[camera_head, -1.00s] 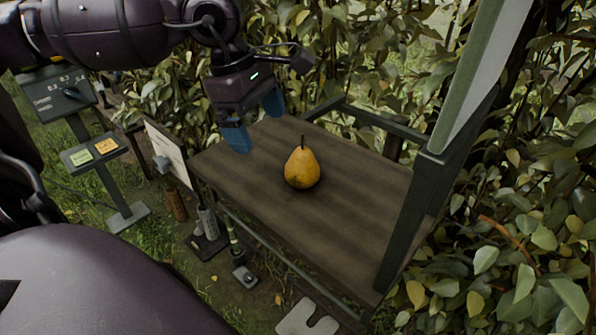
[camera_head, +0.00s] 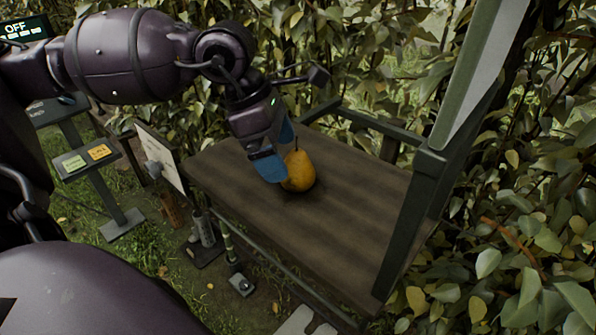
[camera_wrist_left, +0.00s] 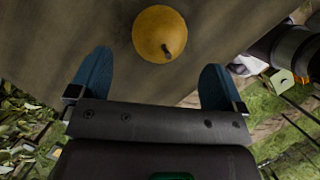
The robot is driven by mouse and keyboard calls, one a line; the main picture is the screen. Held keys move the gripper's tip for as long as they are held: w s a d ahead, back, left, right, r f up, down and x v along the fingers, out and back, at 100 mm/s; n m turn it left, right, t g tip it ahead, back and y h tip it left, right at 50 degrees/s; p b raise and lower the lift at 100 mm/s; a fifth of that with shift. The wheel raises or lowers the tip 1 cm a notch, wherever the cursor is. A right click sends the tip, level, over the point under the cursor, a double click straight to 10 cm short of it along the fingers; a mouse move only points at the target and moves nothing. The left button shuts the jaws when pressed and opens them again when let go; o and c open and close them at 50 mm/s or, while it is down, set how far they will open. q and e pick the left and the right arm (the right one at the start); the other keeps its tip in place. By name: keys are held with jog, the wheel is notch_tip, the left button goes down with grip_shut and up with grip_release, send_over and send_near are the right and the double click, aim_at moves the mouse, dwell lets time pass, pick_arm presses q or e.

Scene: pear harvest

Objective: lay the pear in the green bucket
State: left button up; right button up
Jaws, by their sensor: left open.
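A yellow-brown pear (camera_head: 301,171) stands upright on the wooden table (camera_head: 350,225), stem up. My left gripper (camera_head: 277,152) is open beside the pear, with its blue fingers at the pear's left side. One finger partly hides the pear in the head view. In the left wrist view the pear (camera_wrist_left: 160,34) lies beyond and between the two spread blue fingertips (camera_wrist_left: 153,72), and nothing is held. I see no green bucket in either view. My right gripper is not in view.
A dark green post (camera_head: 415,205) rises at the table's right corner, with a rail (camera_head: 375,121) along the back. Leafy bushes (camera_head: 530,200) crowd the right and back. A sign board (camera_head: 160,155) and control stands (camera_head: 90,165) stand left of the table.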

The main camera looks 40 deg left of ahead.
aim_at(291, 169)
pick_arm(q)
jog(key=shift+b+x, duration=0.4)
jog(key=shift+x, duration=1.95)
jog(key=shift+w, duration=0.1)
jog(key=shift+c, duration=0.4)
jog(key=c, duration=1.1)
notch_tip(291, 169, up, 20)
jog(key=shift+p, duration=0.85)
